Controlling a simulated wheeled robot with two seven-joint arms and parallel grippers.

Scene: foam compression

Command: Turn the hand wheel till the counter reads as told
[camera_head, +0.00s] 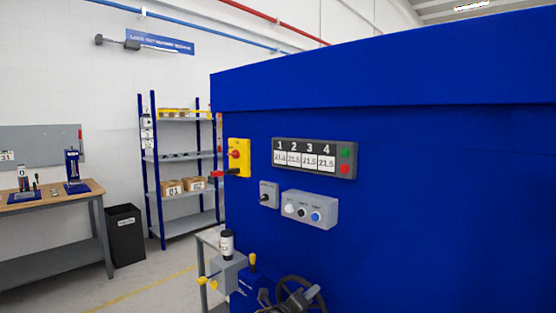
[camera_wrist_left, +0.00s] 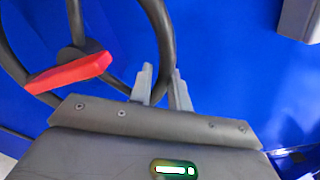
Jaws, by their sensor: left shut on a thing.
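The dark hand wheel (camera_head: 291,281) is low on the front of the blue machine, partly hidden by my left gripper (camera_head: 303,299). In the left wrist view the dark wheel rim (camera_wrist_left: 161,28) runs down between the two grey fingers of my left gripper (camera_wrist_left: 162,86), which is shut on it. The wheel hub (camera_wrist_left: 72,57) and spokes show to the left. A counter beside the wheel cannot be made out. A display panel (camera_head: 315,143) above has columns 1 to 4, with small figures that look like 21.5. My right gripper is not in view.
A red bar (camera_wrist_left: 70,73) crosses in front of the wheel. Above it are a button box (camera_head: 309,209), a small switch box (camera_head: 269,194) and a yellow switch (camera_head: 238,157). A grey block (camera_head: 228,272) with yellow knobs stands left of the wheel. Shelves (camera_head: 185,157) stand behind.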

